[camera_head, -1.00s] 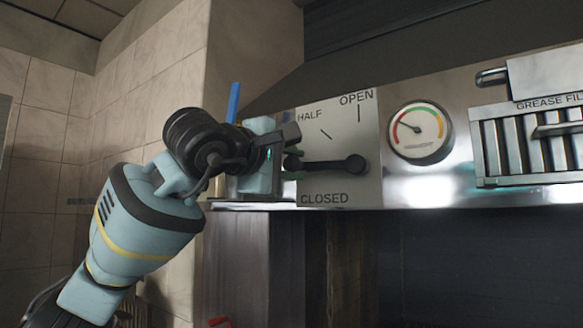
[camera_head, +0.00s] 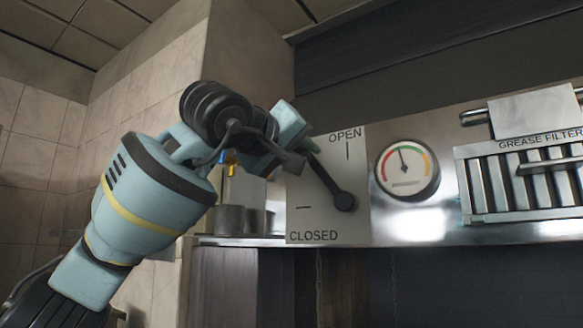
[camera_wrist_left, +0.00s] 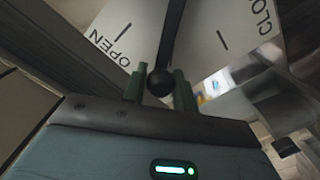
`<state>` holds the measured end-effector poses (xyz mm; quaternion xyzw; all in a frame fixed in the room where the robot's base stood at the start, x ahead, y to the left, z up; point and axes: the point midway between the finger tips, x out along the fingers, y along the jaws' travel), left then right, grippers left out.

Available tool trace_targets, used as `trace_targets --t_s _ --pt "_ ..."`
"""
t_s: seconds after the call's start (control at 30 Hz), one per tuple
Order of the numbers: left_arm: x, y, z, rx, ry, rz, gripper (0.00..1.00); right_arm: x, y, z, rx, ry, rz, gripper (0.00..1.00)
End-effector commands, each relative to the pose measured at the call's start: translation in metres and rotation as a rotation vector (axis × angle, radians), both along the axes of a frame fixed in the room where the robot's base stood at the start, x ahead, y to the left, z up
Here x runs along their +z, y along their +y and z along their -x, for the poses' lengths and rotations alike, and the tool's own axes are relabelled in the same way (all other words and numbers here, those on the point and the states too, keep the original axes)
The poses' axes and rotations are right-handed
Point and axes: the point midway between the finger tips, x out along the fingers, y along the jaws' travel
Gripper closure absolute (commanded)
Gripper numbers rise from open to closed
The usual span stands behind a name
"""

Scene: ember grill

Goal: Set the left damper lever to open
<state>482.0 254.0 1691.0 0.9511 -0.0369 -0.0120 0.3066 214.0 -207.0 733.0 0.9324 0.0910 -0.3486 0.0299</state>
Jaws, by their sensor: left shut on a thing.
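The damper lever (camera_head: 328,183) is a black arm on a pale plate (camera_head: 312,218) marked OPEN at the top and CLOSED at the bottom. It turns about a round hub at the plate's right and points up and left, between the two marks. The HALF label is hidden behind my gripper. My left gripper (camera_head: 308,150) is at the lever's outer end. In the left wrist view its green fingers (camera_wrist_left: 160,88) are shut on the lever's black ball knob (camera_wrist_left: 160,82), one on each side. My right gripper is not in view.
A round gauge (camera_head: 407,169) sits right of the plate, its needle pointing nearly up. A grease filter (camera_head: 525,180) with a handle is farther right. Metal pots (camera_head: 231,219) stand on a ledge left of the plate, under my arm.

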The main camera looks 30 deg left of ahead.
Motion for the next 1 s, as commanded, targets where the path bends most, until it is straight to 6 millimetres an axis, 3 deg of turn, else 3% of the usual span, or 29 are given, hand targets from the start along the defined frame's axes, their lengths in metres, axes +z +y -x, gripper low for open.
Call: trace_targets --t_s 0.5,1.0 --pt "0.018 -0.044 0.004 -0.002 -0.037 -0.448 1.00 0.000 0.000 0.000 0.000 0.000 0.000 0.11" --pt "0.018 -0.063 0.005 -0.004 -0.048 -0.631 1.00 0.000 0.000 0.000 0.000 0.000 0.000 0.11"
